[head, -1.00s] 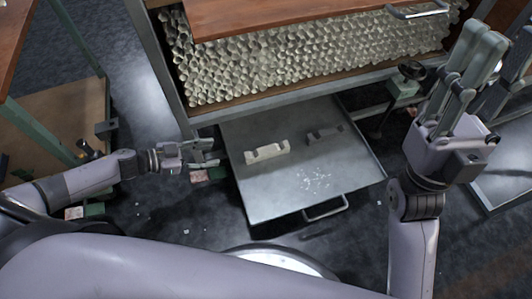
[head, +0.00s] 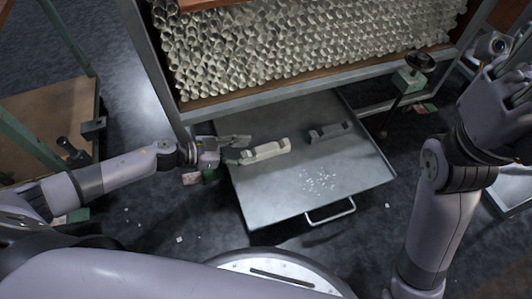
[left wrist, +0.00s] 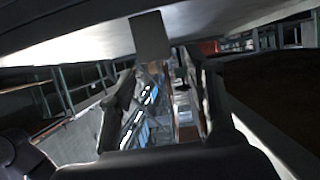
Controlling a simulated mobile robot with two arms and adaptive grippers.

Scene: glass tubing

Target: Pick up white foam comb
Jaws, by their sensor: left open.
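The white foam comb (head: 265,151) lies on the pulled-out metal tray, left of a dark grey comb (head: 328,132). My left gripper (head: 237,149) is open at the left end of the white comb, low over the tray's left side. I cannot tell whether its fingers touch the comb or reach around it. The left wrist view shows the two dark fingers (left wrist: 165,90) spread apart; I cannot clearly make out the white comb there. My right gripper (head: 505,90) is raised at the right edge, partly cut off, far from the combs.
The tray (head: 270,205) has a front handle (head: 330,210) and small white crumbs on it. Above it, a rack is packed with glass tubing (head: 310,50). A green-framed shelf (head: 45,120) stands at the left.

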